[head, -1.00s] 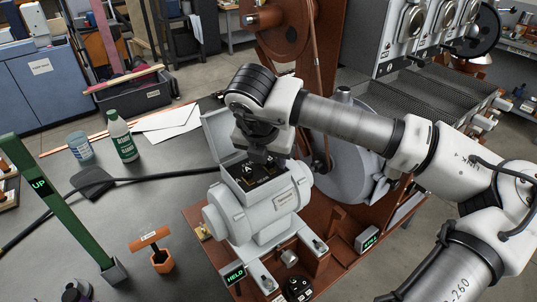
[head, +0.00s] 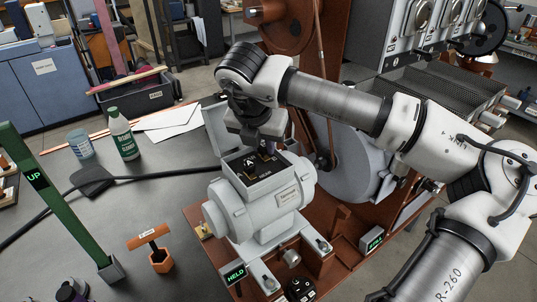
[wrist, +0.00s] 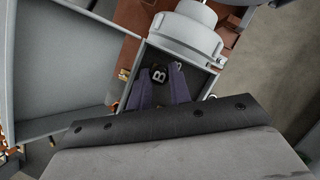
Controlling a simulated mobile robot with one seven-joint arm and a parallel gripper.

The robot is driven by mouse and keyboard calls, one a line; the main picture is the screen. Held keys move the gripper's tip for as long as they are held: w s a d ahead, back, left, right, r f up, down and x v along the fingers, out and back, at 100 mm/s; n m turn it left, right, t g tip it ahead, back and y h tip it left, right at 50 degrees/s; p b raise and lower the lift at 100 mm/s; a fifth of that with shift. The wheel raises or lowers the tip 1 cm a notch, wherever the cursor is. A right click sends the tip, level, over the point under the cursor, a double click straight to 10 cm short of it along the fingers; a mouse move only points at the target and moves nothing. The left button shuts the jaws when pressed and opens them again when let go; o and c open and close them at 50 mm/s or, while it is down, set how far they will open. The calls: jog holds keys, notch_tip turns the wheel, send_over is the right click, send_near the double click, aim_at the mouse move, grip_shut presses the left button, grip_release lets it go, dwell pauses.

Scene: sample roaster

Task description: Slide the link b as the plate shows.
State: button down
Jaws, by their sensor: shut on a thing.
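The link b (wrist: 158,73), a dark block marked with a white B, shows in the wrist view between the tips of my gripper (wrist: 160,80). The gripper is shut on it, inside or just over the open terminal box. In the head view my gripper (head: 265,152) is at the far right part of the box (head: 228,170), and link b is hidden there. A dark link marked A (head: 249,161) lies in the box to the left of the gripper. A pale plate (head: 290,198) is on the motor's side; its text is too small to read.
The box's open lid (head: 216,127) stands at its back left, close to my gripper. A large grey wheel (head: 345,165) is to the right. A black cable (head: 160,177) runs to the motor from the left.

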jog(key=shift+w+r, duration=0.1)
jog(key=c, duration=1.3)
grip_release()
jog(key=shift+a, duration=0.15)
jog(key=shift+o, duration=0.2)
jog(key=b+v, duration=0.2)
jog(key=v, duration=1.1)
jog(key=shift+r+b, duration=0.35)
jog(key=shift+b, duration=0.05)
jog(key=shift+s, duration=0.25)
